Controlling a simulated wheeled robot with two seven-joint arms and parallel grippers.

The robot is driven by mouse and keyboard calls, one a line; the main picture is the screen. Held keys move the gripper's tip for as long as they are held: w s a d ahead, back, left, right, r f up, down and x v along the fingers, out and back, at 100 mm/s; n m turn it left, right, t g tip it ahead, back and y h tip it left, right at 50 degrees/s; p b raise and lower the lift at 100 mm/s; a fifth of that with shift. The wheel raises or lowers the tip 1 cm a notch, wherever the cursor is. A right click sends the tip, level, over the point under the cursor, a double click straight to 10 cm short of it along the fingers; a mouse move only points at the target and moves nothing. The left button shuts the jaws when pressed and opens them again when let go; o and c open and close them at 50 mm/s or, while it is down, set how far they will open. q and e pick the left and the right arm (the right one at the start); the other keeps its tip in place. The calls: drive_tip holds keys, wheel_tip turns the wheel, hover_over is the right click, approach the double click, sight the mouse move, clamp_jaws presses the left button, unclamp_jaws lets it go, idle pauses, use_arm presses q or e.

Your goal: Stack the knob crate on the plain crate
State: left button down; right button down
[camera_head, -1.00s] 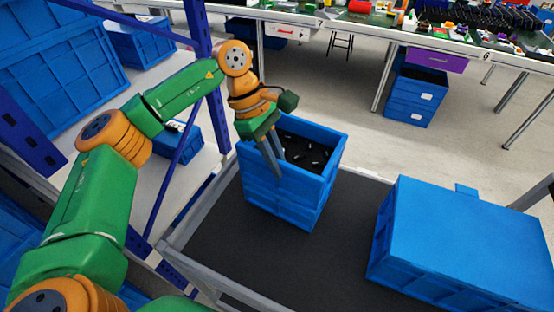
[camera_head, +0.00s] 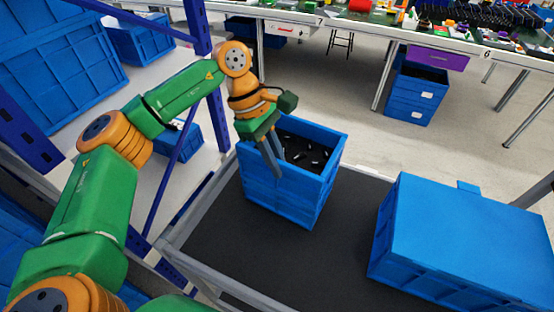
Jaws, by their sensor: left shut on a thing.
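The knob crate (camera_head: 295,200) is an open blue crate with small dark knobs inside. It stands on the black cart top at the middle of the head view. The plain crate (camera_head: 470,230) is a larger blue crate with a flat, plain top, at the right of the cart, apart from the knob crate. My left gripper (camera_head: 272,158) is at the near left rim of the knob crate, pointing down, and is shut on its wall. The fingers hide a bit of that rim. My right gripper is not in view.
The black cart top (camera_head: 345,230) is bare between the two crates, with a grey frame (camera_head: 195,215) along its left edge. A blue rack post (camera_head: 200,40) stands behind my left arm. Workbenches (camera_head: 400,35) with more blue crates stand at the back.

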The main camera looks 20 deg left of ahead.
use_arm(q)
drive_tip(key=c, duration=0.8)
unclamp_jaws()
